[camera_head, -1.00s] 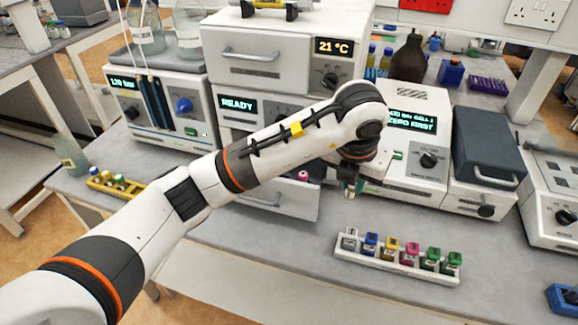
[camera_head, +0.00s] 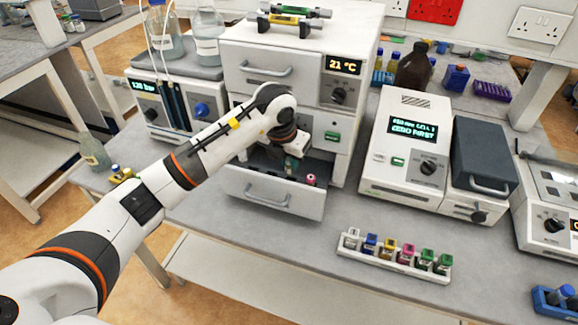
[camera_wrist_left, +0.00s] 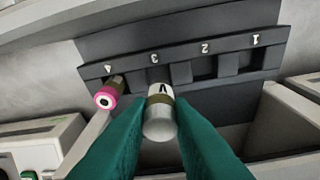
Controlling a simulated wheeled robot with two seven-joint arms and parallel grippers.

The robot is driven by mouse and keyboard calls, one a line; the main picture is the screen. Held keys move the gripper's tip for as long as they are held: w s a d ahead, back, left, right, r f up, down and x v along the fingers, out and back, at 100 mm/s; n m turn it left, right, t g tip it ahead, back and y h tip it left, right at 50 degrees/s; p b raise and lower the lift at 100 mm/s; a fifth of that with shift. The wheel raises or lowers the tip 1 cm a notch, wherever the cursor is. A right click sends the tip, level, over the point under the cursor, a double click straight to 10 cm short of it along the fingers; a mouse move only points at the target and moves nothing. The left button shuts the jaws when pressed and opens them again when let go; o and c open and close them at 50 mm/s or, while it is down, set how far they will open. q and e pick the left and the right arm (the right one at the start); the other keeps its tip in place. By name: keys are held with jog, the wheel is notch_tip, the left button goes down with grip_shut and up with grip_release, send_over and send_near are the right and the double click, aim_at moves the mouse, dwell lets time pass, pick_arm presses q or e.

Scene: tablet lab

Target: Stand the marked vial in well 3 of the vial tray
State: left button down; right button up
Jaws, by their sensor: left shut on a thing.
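My left gripper (camera_head: 292,172) is over the open drawer (camera_head: 270,195) of the white cabinet. In the left wrist view its green fingers (camera_wrist_left: 157,130) are shut on the marked vial (camera_wrist_left: 159,120), which has a pale grey end and a dark mark on a white band. The dark vial tray (camera_wrist_left: 190,62) has a row of labelled wells. The held vial lines up with the second well from the left, whose mark looks like a 3. Whether its far end is inside that well is hidden. My right gripper is out of view.
A pink-capped vial (camera_wrist_left: 107,96) stands in the leftmost well, close beside the held vial; it also shows in the head view (camera_head: 311,179). The two wells to the right look empty. A white rack (camera_head: 392,262) of several coloured-capped vials stands on the bench.

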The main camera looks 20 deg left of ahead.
aim_at(288, 167)
pick_arm(q)
jog(key=shift+f, duration=0.6)
notch_tip(288, 167, down, 3)
jog(key=shift+r+p, duration=0.1)
jog(key=shift+p, duration=0.55)
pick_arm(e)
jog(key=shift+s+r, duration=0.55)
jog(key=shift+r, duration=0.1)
pick_arm(q)
jog(key=shift+d+f+b, duration=0.1)
jog(key=shift+f+b, duration=0.2)
jog(key=shift+f, duration=0.05)
jog(key=c, duration=1.3)
grip_release()
jog(key=shift+r, duration=0.1)
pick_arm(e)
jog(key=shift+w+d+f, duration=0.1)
